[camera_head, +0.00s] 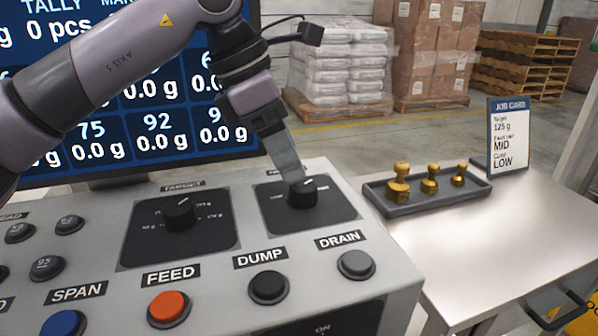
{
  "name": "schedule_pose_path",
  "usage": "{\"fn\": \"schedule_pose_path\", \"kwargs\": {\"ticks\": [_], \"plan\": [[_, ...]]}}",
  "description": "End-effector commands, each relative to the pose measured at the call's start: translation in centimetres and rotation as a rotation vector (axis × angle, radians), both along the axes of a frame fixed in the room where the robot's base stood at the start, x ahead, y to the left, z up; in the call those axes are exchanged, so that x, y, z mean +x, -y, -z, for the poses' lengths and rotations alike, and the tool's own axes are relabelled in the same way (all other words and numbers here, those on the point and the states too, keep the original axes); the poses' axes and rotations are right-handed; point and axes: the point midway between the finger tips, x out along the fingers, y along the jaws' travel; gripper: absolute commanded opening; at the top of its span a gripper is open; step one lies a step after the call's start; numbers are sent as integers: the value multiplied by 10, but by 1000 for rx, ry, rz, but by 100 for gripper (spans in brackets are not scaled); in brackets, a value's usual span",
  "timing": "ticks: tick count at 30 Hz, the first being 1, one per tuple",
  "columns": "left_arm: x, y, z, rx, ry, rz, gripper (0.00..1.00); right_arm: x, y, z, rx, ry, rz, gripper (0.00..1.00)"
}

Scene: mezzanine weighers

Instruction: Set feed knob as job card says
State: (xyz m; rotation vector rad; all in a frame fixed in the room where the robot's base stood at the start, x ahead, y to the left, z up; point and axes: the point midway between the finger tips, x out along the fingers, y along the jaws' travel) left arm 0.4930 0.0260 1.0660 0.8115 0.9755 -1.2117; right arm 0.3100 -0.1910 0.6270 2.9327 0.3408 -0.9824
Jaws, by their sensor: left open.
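The console (245,185) carries two black knobs on dark plates. The target knob (181,213) is at the left, its white pointer line aimed up. The other knob (303,192), which I take for the feed knob, is at the right; its label is mostly hidden by my gripper. My left gripper (296,182) is open and comes down from above onto this knob, fingers at its left and back side; I cannot tell if they touch it. The job card (508,137) at the right reads target 125 g, then MID, then LOW. My right gripper is out of view.
Orange feed (169,308), dump (268,287) and drain (356,264) buttons line the console front. A tray (425,203) with three brass weights (429,179) stands on the side table (520,220). A large screen (130,120) stands behind the console.

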Motion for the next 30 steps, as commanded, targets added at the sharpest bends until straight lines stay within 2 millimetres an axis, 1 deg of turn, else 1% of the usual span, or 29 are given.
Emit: {"fn": "schedule_pose_path", "kwargs": {"ticks": [1,3,9,13,20,21,23,24,25,30], "plan": [[0,4,10,1,-2,2,68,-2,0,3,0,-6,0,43],[1,8,20,2,-3,2,68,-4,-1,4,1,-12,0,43],[3,17,41,-1,-1,-1,68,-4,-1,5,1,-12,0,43],[3,19,47,-1,-1,-1,68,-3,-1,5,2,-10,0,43],[3,19,47,-1,-1,-1,68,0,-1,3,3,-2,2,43],[3,19,47,-1,-1,-1,55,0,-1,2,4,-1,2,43],[3,19,47,-2,-1,-1,35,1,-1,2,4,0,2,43],[3,19,47,-2,-1,-1,22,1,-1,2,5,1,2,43],[3,19,47,-2,-1,-1,13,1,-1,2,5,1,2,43],[4,19,47,-2,0,-3,13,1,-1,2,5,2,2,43]]}}
